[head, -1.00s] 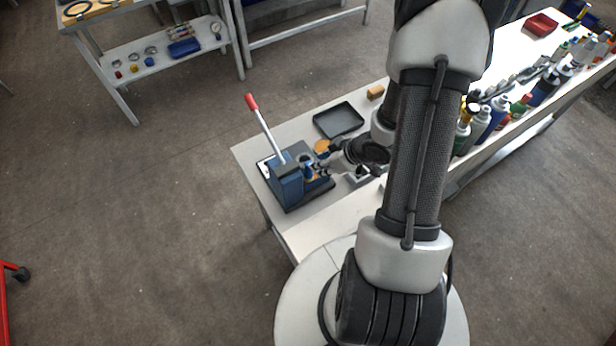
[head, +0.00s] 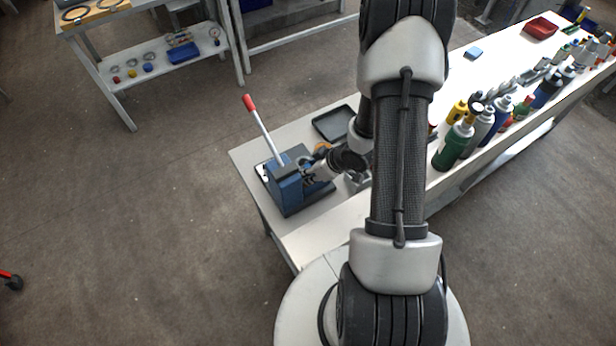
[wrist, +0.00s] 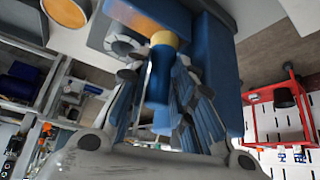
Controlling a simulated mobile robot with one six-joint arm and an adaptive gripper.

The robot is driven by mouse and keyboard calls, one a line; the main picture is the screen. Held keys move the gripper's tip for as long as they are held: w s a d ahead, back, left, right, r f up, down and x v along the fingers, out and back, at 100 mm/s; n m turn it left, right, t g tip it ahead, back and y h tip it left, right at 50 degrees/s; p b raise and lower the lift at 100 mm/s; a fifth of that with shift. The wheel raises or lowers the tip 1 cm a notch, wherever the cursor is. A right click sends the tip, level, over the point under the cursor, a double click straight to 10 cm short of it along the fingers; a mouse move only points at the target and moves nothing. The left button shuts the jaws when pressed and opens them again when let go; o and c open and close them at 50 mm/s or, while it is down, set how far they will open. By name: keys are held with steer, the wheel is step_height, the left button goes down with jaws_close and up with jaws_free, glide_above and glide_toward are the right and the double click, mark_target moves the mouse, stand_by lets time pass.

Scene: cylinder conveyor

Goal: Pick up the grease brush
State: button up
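I cannot make out a grease brush in either view. My gripper (head: 312,168) is at the blue lever press (head: 287,190) on the near left end of the bench. In the wrist view, my gripper (wrist: 156,70) has its fingers apart on either side of a blue cylinder with a tan top (wrist: 160,78). A gap shows on the cylinder's left; contact on its right is unclear. The press's blue body (wrist: 220,70) stands just right of the fingers. My arm hides the middle of the bench.
A black tray (head: 333,122) lies behind the press. The press lever has a red handle (head: 249,102). Several bottles, including a green one (head: 452,150), line the bench's right side. A red bin (head: 541,28) is at the far end. A shelf table (head: 150,65) stands back left.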

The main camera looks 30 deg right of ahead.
jaws_close()
